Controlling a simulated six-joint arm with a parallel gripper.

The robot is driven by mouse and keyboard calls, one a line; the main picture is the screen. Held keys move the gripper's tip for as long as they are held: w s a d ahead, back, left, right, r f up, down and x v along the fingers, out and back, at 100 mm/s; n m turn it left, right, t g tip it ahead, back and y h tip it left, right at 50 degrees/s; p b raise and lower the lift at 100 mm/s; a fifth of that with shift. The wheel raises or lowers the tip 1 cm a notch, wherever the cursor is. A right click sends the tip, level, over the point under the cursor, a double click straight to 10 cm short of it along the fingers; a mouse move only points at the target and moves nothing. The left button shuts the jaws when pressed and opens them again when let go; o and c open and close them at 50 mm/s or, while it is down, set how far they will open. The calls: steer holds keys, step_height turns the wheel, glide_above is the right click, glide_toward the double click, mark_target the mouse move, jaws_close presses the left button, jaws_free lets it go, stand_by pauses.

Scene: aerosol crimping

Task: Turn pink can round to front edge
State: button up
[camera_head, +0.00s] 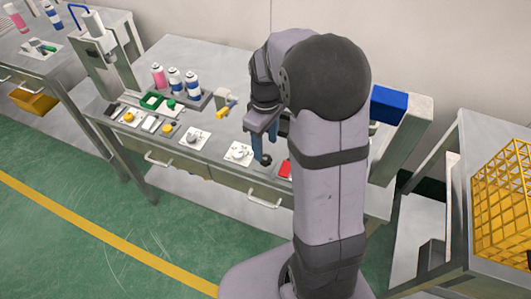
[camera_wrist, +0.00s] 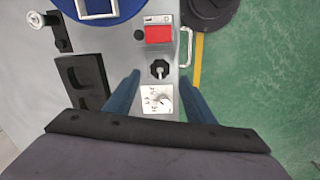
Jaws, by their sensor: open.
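A pink can (camera_head: 158,77) stands upright in the head view, at the left end of a grey rack on the workbench. Two white-and-blue cans (camera_head: 175,81) stand to its right in the same rack. A second pink can (camera_head: 15,18) stands on the table at the far left. My gripper (camera_head: 268,145) is over the right part of the bench, well to the right of the rack and apart from the cans. In the wrist view my gripper (camera_wrist: 158,92) has its blue fingers spread with nothing held between them. No can shows in the wrist view.
The wrist view shows a dial plate (camera_wrist: 157,100), a black knob (camera_wrist: 159,69) and a red block (camera_wrist: 158,34) along the bench edge. A yellow crate (camera_head: 505,200) stands at the right. Bare bench top lies behind the rack.

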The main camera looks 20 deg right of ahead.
mark_target(266, 158)
steer(key=shift+f, duration=2.75)
steer(key=c, duration=1.1)
